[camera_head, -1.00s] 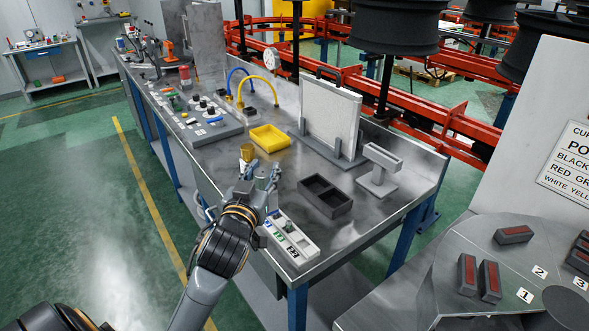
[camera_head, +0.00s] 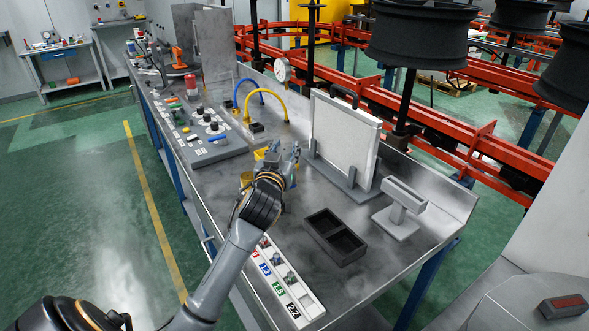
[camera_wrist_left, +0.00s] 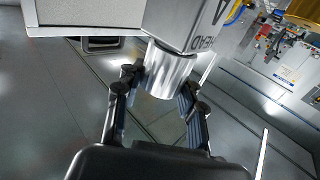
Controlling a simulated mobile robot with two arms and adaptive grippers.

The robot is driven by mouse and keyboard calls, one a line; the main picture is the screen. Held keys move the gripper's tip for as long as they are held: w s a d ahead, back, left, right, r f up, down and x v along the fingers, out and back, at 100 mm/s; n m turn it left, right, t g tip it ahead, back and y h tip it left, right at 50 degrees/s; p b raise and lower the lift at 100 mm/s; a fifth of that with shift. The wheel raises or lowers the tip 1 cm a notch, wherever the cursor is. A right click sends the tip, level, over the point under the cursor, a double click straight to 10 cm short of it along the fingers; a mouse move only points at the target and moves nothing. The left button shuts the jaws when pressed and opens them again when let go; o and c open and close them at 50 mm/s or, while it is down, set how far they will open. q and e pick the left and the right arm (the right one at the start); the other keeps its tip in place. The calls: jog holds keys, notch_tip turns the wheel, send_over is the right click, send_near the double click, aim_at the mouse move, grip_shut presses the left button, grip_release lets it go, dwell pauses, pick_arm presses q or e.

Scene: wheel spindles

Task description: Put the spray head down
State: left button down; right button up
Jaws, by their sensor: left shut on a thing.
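My left gripper (camera_head: 284,158) is over the workbench, in front of the yellow tray in the head view. In the left wrist view its fingers (camera_wrist_left: 160,88) are shut around the silver metal cylinder of the spray head (camera_wrist_left: 172,72). The spray head's grey block with dark lettering (camera_wrist_left: 190,22) extends beyond the fingers to the top of that view. In the head view the spray head is mostly hidden by the gripper. I cannot tell whether it touches the bench. My right gripper is not in view.
A two-compartment black tray (camera_head: 334,238), a grey stand (camera_head: 397,222) and an upright white panel (camera_head: 345,135) are to the right. A white rack with numbered labels (camera_head: 311,310) lies along the front edge. Bench between panel and black tray is clear.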

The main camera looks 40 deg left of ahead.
pick_arm(q)
jog(key=w+a+f, duration=0.1)
jog(key=w+f, duration=0.4)
jog(key=f, duration=0.4)
jog(key=shift+w, duration=0.3)
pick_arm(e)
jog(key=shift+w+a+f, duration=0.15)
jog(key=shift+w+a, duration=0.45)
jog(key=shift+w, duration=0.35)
pick_arm(q)
jog(key=shift+a+f+b, duration=0.1)
jog(key=shift+f+b, duration=0.05)
jog(key=shift+b, duration=0.2)
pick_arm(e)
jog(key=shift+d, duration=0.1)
pick_arm(q)
jog(key=c, duration=0.8)
grip_release()
jog(key=shift+f, duration=0.1)
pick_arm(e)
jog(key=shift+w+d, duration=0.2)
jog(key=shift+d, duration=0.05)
